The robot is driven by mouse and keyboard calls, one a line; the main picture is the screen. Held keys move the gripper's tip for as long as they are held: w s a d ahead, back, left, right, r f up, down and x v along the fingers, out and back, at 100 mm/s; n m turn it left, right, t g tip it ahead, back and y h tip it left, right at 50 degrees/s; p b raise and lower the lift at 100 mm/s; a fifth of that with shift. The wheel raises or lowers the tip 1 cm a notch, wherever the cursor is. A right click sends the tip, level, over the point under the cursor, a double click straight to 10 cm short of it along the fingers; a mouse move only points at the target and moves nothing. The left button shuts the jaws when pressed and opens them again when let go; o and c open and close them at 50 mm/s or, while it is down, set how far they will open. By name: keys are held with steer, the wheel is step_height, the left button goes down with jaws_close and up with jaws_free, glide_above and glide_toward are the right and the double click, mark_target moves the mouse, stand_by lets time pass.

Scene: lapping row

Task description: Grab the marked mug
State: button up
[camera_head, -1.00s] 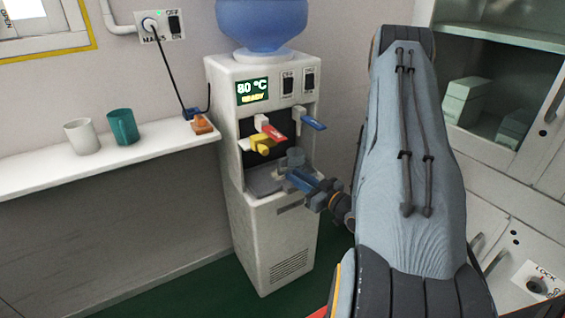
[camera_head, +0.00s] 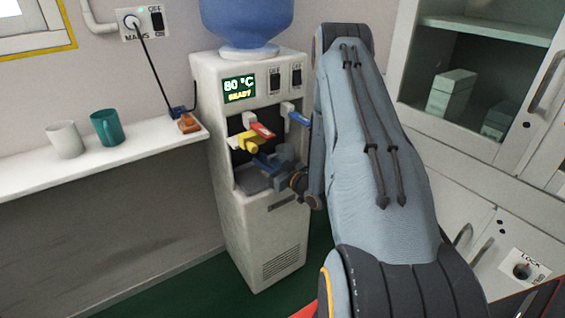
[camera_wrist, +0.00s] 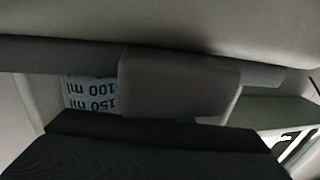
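In the wrist view a pale surface with upside-down printed marks, "100 ml" and "150 ml", shows close up; I take it for the marked mug (camera_wrist: 90,97). A grey block and a dark shape hide most of it. In the head view my gripper (camera_head: 268,163) is at the bay of the water dispenser, just below the taps. Its fingertips are small and partly covered there, so I cannot tell whether they hold anything. No marked mug can be made out in the head view.
A white mug (camera_head: 65,140) and a teal mug (camera_head: 108,128) stand on the shelf (camera_head: 100,165) at left. A cabinet (camera_head: 480,160) stands at right.

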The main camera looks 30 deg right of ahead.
steer(key=shift+w+a, duration=0.15)
steer(key=shift+w, duration=0.55)
jaws_close()
steer(key=shift+r, duration=0.2)
steer(key=shift+r, duration=1.35)
steer(key=shift+s+r, duration=0.15)
steer(key=shift+r, duration=0.15)
steer(key=v, duration=1.7)
steer(key=shift+s+d, duration=0.2)
steer(key=shift+s, duration=0.05)
